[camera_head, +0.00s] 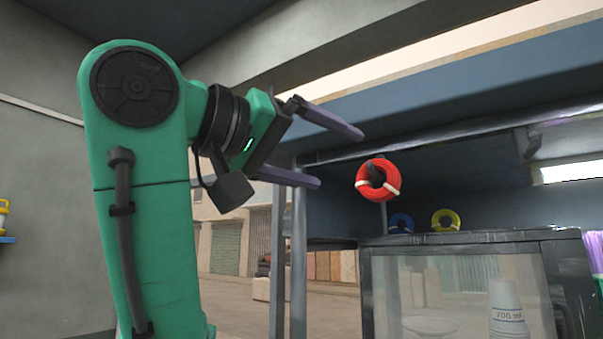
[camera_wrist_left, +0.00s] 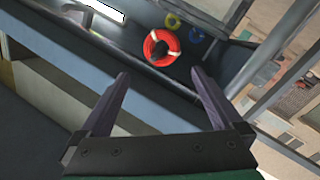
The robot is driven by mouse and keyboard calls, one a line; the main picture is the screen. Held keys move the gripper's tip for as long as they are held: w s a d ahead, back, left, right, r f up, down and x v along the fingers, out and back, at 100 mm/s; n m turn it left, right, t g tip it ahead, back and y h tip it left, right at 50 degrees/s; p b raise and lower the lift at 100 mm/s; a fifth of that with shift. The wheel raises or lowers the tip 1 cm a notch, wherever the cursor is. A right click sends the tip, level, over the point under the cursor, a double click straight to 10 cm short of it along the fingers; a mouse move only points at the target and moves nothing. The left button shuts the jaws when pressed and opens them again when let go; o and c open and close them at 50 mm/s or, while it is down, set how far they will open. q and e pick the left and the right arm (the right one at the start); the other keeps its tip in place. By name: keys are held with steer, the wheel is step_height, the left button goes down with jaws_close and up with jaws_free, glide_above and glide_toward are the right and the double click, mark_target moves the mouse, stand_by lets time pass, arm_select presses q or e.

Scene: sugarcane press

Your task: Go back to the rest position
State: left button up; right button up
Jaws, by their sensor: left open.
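My left gripper (camera_head: 338,155) is raised on the green left arm in the head view, pointing right. Its two purple-grey fingers are spread apart with nothing between them. The left wrist view also shows the open fingers (camera_wrist_left: 160,88). A red ring-shaped coil (camera_head: 377,180) with pale bands hangs on a dark peg beyond the fingers, apart from them. The same red coil (camera_wrist_left: 161,47) shows past the fingertips in the left wrist view. My right gripper is in neither view.
A blue coil (camera_head: 401,223) and a yellow coil (camera_head: 446,220) are farther back. A glass-fronted cabinet (camera_head: 470,238) stands at the right with stacked cups (camera_head: 507,305) behind the glass. A metal post (camera_head: 298,260) stands right of my arm. A blue beam (camera_head: 480,80) crosses overhead.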

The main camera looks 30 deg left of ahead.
arm_select(q)
steer(key=v, duration=0.4)
steer(key=shift+s+b, duration=0.1)
steer(key=shift+b, duration=0.2)
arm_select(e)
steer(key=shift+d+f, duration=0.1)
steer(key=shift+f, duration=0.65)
